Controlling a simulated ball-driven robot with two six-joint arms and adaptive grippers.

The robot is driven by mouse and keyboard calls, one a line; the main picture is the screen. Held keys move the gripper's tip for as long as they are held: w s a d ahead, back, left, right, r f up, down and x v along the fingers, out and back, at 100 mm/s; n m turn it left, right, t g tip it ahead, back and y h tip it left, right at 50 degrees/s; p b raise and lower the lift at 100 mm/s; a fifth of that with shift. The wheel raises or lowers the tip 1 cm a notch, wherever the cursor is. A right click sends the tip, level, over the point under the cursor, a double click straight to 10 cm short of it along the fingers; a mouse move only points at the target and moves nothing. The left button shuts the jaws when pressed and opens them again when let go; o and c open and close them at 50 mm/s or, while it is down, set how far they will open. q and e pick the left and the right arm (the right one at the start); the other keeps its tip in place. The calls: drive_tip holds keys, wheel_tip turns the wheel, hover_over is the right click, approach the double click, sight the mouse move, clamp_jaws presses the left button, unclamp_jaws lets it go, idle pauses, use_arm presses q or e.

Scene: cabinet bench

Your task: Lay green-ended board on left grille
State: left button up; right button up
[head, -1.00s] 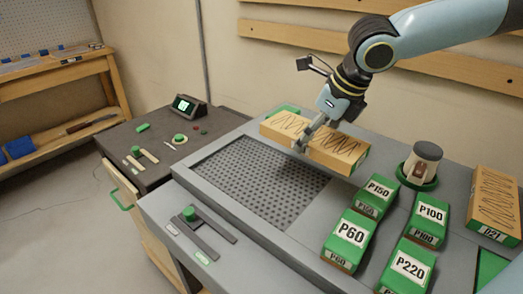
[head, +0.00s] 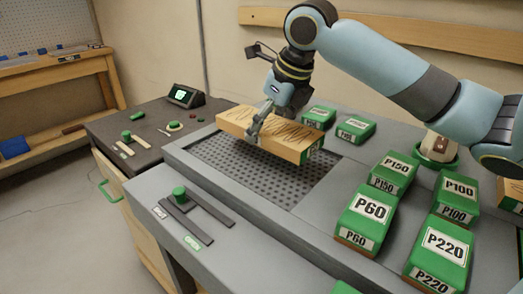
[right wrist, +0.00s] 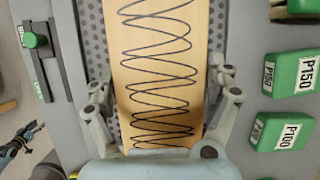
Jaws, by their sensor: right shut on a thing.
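The board (head: 235,119) is a long pale wooden block with dark looping scribbles on top and a green label on its right end. My right gripper (head: 257,132) is shut on it across its middle, from above. The board is over the back part of the perforated dark grille (head: 225,163) and looks slightly raised; I cannot tell whether any edge touches. In the right wrist view the board (right wrist: 160,60) runs lengthwise between the fingers (right wrist: 160,110), with grille (right wrist: 95,45) showing on both sides.
Green blocks P60 (head: 366,213), P150 (head: 392,172), P100 (head: 455,194) and P220 (head: 440,250) stand right of the grille. Two more green blocks (head: 355,130) lie behind. A green-knobbed slider (head: 179,195) is in front. A small display (head: 186,96) stands at back left.

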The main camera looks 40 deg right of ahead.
sight(262, 156)
drive_tip(key=shift+w+a+f, duration=0.4)
drive_tip(key=shift+w+f, duration=0.05)
drive_tip(key=shift+w, duration=0.25)
drive_tip(key=shift+f, duration=2.05)
drive_tip(key=shift+f+b, duration=0.1)
drive_tip(key=shift+b, duration=0.3)
drive_tip(key=o, duration=1.2)
